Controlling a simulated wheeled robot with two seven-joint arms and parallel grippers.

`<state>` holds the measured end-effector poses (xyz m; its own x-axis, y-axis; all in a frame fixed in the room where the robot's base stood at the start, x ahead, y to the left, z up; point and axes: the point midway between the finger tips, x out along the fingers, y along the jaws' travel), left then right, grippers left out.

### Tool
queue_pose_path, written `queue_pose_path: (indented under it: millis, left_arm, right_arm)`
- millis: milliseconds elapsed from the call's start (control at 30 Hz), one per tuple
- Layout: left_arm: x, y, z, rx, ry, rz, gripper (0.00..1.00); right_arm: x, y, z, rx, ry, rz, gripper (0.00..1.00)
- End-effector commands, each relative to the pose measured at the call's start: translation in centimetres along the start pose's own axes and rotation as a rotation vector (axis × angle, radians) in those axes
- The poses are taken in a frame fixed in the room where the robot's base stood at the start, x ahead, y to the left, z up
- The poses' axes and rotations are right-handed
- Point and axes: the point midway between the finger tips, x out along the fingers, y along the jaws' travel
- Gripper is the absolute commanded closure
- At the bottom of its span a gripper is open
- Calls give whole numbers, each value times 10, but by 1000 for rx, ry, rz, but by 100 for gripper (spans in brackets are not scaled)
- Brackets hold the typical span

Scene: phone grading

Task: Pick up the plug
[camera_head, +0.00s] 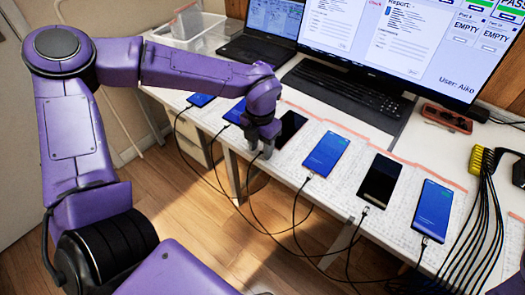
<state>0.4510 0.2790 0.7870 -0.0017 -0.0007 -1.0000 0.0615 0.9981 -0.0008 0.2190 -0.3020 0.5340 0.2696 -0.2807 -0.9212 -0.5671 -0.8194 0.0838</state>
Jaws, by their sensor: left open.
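My left gripper (260,150) is open and points down at the lower end of a black-screened phone (289,129), third from the left. A black cable with its plug (256,156) runs to that phone's lower end, close to the fingertips. The fingers partly hide the plug, and I cannot tell whether they touch it. Other phones lie in the row with cables at their lower ends: a blue-screened phone (327,152), a dark phone (379,179) and a blue-screened phone (433,209) to the right, and two more blue ones to the left.
A white table (405,152) carries paper sheets under the phones. Behind stand a laptop (262,42), a large monitor (385,40), a black keyboard (345,92) and a clear bin (190,28). A yellow-black cable hub (483,160) sits at right. Loose cables hang over the front edge.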

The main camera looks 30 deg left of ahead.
Motion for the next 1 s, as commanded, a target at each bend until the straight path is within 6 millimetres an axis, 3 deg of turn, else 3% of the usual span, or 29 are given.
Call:
queue_pose_path:
  millis: [867, 1000]
  left_arm:
    - [4, 0, 1, 1, -1, 0, 57]
    - [4, 0, 0, 1, -1, 0, 100]
  right_arm:
    - [-2, 0, -1, 0, 0, 0, 57]
    - [-2, 0, -1, 0, 0, 0, 57]
